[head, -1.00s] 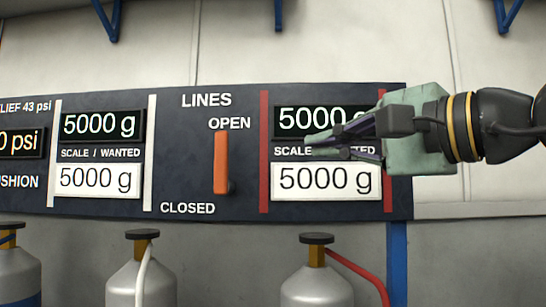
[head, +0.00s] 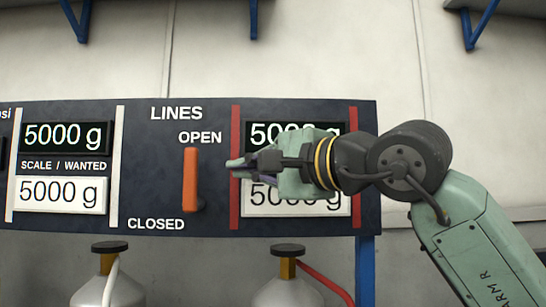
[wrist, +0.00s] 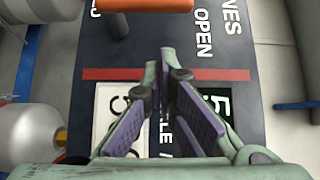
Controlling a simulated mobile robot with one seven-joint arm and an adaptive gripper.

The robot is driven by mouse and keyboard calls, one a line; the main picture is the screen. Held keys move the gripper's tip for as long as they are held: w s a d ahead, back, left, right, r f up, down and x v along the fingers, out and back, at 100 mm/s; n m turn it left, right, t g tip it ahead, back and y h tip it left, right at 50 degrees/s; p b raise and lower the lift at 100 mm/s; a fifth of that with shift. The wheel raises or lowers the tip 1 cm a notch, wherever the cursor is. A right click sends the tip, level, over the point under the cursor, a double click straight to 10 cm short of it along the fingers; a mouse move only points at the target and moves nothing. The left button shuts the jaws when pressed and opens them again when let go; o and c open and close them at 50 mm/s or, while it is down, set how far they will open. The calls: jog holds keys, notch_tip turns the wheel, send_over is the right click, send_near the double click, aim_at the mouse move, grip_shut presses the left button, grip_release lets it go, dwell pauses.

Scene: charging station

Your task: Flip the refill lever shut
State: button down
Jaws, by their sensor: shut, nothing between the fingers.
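The orange lever (head: 190,180) stands upright on the dark panel, its long end toward the word OPEN and its pivot low, near CLOSED. In the wrist view the orange lever (wrist: 145,5) shows at the top edge, partly cut off. My gripper (head: 234,168) is shut and empty, to the right of the lever and apart from it, in front of the right red strip and displays. In the wrist view my gripper's fingers (wrist: 165,60) point toward the lever, with a gap between.
The dark panel (head: 140,180) carries a left pair of 5000 g displays (head: 65,165) and a right pair partly hidden by my gripper. Gas bottles (head: 108,285) with hoses stand below. The space directly in front of the lever is clear.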

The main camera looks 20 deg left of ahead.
aim_at(191, 180)
jog(key=shift+s+a+p, duration=0.1)
jog(key=shift+s+a, duration=0.2)
jog(key=shift+a, duration=0.3)
jog(key=shift+s+a+p, duration=0.15)
jog(key=shift+s+a, duration=0.1)
jog(key=shift+a, duration=0.35)
jog(key=shift+s+a+p, duration=0.1)
jog(key=shift+s+a, duration=0.2)
jog(key=shift+a, duration=0.3)
jog(key=shift+r, duration=0.1)
jog(key=shift+a, duration=0.15)
